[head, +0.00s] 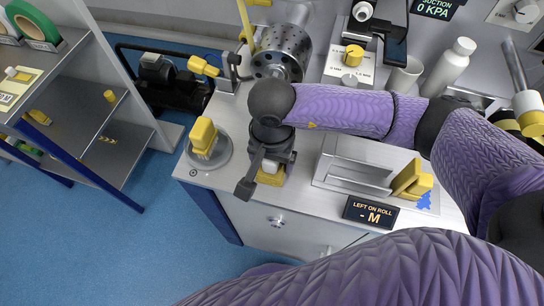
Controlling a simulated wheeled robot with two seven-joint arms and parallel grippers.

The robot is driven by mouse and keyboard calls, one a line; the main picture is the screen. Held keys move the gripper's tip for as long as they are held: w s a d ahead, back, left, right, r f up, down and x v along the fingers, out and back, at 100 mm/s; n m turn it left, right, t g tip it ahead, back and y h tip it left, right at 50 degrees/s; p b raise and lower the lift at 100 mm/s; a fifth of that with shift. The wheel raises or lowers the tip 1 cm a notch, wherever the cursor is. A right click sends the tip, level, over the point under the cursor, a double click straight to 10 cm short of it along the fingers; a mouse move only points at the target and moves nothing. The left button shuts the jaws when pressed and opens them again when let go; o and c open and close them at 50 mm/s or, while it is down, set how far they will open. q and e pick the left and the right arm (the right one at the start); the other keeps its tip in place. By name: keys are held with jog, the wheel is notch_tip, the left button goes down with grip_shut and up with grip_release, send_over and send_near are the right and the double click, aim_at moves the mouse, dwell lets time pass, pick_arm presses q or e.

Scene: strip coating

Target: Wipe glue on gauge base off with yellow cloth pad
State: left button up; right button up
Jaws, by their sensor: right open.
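My right gripper (264,172) is open and points down at the front edge of the worktop. A yellow pad (271,181) with a pale block on top lies right under and between its fingers; it looks like the cloth pad. The gripper hides part of it, and I cannot tell whether the fingers touch it. A pale gauge base (352,68) with a yellow knob (354,54) stands at the back, below a dial gauge (363,11). No glue can be made out on it. My left gripper is out of view.
A yellow-handled piece (204,134) stands on a round disc (222,157) left of my gripper. To the right is a metal plate (332,181) with a yellow block (411,180) and a blue patch (429,202). A perforated drum (284,49), mug (404,76) and bottle (449,66) stand behind.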

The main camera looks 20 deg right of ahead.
jog(key=shift+r+p, duration=0.9)
jog(key=shift+r, duration=0.35)
grip_shut()
